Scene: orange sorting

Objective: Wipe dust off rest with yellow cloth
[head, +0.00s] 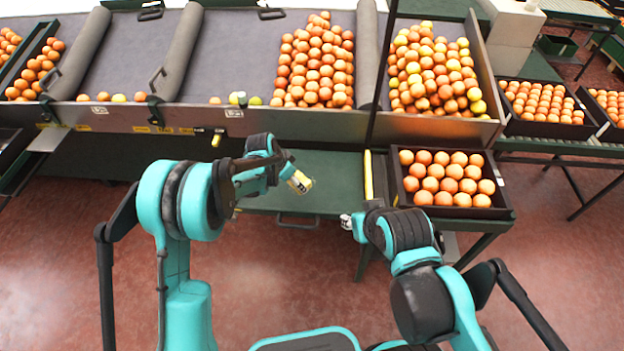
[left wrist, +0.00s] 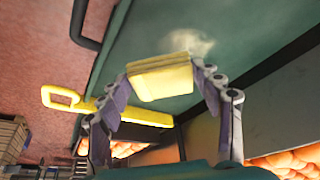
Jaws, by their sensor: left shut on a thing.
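My left gripper (head: 293,177) is shut on the folded yellow cloth (head: 302,183), over the green rest (head: 335,170) below the sorting trays. In the left wrist view the cloth (left wrist: 162,80) sits between both fingertips. Beyond it, a pale dust patch (left wrist: 190,42) lies on the green surface (left wrist: 250,25), partly behind the cloth's far edge. I cannot tell whether the cloth touches the surface. My right gripper (head: 346,221) is near the rest's front edge, away from the cloth; its jaws are too small to read.
A yellow bar (head: 368,178) lies on the rest, beside a black crate of oranges (head: 403,196) at its right. In the left wrist view a yellow bar with a loop end (left wrist: 110,108) shows. A dark handle (head: 297,222) is at the front edge. Sloped orange trays stand behind.

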